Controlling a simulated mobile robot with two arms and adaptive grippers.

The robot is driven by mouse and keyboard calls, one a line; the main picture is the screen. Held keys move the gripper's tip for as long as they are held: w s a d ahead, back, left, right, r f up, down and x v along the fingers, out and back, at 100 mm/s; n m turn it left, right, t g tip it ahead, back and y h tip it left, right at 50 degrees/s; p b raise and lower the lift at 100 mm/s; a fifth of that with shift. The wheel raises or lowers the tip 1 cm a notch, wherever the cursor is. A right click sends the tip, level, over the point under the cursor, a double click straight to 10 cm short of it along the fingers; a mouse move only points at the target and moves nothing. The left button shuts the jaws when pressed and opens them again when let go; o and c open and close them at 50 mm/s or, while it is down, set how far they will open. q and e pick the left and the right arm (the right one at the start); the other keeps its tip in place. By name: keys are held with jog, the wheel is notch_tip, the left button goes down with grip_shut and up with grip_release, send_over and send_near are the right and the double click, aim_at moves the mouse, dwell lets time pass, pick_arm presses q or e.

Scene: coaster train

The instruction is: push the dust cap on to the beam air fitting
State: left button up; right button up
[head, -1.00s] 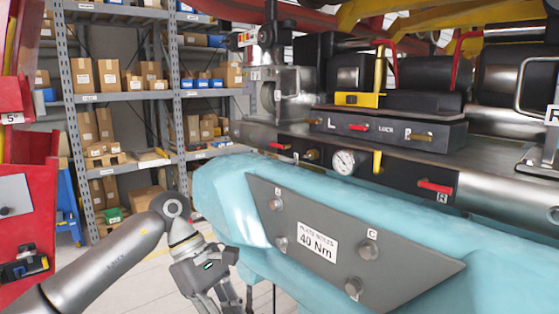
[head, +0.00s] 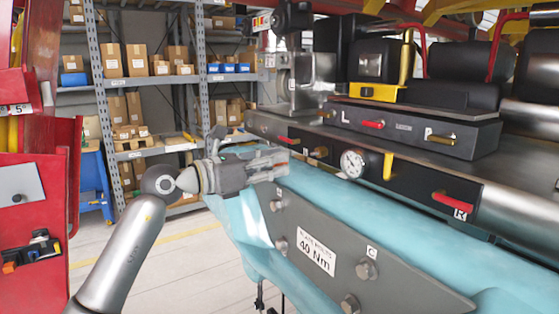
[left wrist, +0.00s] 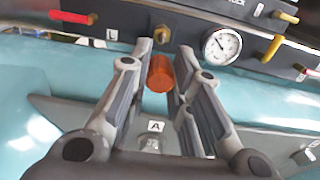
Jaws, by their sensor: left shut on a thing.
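The orange dust cap (left wrist: 160,73) shows in the left wrist view between the fingers of my left gripper (left wrist: 168,62), which is shut on it. The brass beam air fitting (head: 320,152) sticks out of the beam between a small label and the gauge. In the left wrist view the fitting (left wrist: 161,36) appears just beyond the cap, apart from it. My right gripper is not in view.
A pressure gauge (head: 353,163) and a yellow lever (head: 388,166) sit right of the fitting. A red lever (head: 288,140) is to its left. Below, a grey bolted plate (head: 345,285) covers the teal body. Shelves with boxes stand behind at left.

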pick_arm(q)
jog(key=shift+s+a+r, duration=0.15)
jog(key=shift+s, duration=0.05)
jog(key=shift+x, duration=1)
jog(key=shift+p+x, duration=0.5)
jog(key=shift+x, duration=1.25)
jog(key=shift+w, duration=0.1)
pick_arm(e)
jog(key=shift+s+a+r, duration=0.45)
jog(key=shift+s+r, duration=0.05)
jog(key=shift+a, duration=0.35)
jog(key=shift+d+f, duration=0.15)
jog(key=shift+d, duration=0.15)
